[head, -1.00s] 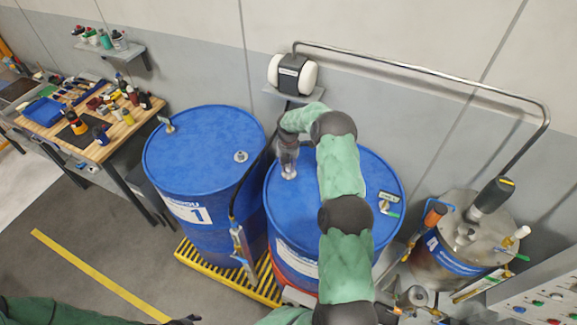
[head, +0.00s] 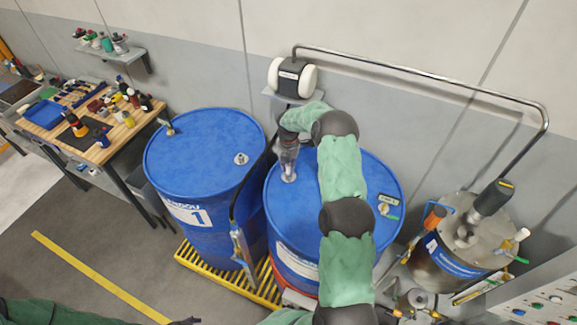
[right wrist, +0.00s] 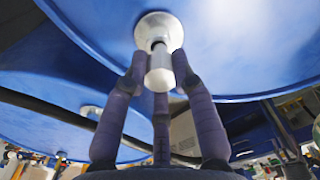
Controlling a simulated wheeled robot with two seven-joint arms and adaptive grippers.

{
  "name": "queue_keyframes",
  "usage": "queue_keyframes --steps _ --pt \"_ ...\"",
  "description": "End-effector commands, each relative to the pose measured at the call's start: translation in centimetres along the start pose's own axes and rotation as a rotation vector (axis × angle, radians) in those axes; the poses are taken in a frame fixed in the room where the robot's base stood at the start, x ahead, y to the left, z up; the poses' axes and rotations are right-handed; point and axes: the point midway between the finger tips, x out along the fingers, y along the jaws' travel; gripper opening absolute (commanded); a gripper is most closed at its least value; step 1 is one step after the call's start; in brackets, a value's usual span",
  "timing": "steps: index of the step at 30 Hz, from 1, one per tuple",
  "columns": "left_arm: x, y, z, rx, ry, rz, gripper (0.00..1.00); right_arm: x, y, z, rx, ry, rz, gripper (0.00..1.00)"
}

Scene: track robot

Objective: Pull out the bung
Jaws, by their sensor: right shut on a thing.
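My right gripper (head: 289,177) reaches down onto the lid of the right blue drum (head: 345,185), near its left rim. In the right wrist view its three dark fingers (right wrist: 160,92) are shut around a short white bung (right wrist: 160,72). The bung meets a round pale fitting (right wrist: 150,24) on the blue lid; I cannot tell how far it sits in the hole. In the head view the gripper hides the bung. A dark tip of my left gripper (head: 186,321) shows at the bottom edge; its jaws cannot be made out.
The left blue drum (head: 205,140), marked 1, stands close by on a yellow grating (head: 190,257). A black hose with a metal nozzle (head: 241,245) hangs between the drums. A steel vessel (head: 480,235) stands right; a tool bench (head: 135,130) stands left. Floor at lower left is clear.

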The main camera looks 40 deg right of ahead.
Motion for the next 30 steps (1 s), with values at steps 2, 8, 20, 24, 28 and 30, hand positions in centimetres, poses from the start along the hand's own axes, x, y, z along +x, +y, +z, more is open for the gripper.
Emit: queue_keyframes --steps 2,8,20,24,28,30 --pt "-0.1 0.1 0.0 0.0 0.0 0.0 0.58 -0.3 0.0 0.0 -0.001 0.0 0.0 0.0" --pt "-0.4 0.1 0.0 0.0 0.0 0.0 0.58 -1.0 0.0 0.0 -0.001 0.0 0.001 0.0" --pt "-0.8 0.3 0.0 0.0 0.0 0.0 0.58 -2.4 0.1 0.0 0.0 -0.001 0.002 0.0" --pt "-1.0 0.3 0.0 0.0 0.0 0.0 0.58 -2.9 0.0 0.0 0.0 -0.001 0.001 0.0" --pt "-1.1 0.4 0.0 0.0 0.0 0.0 0.58 -3.2 0.0 0.0 0.0 0.0 0.001 0.0" --pt "-1.1 0.4 0.0 0.0 0.0 0.0 0.58 -3.2 0.0 0.0 0.0 0.0 0.001 0.0"
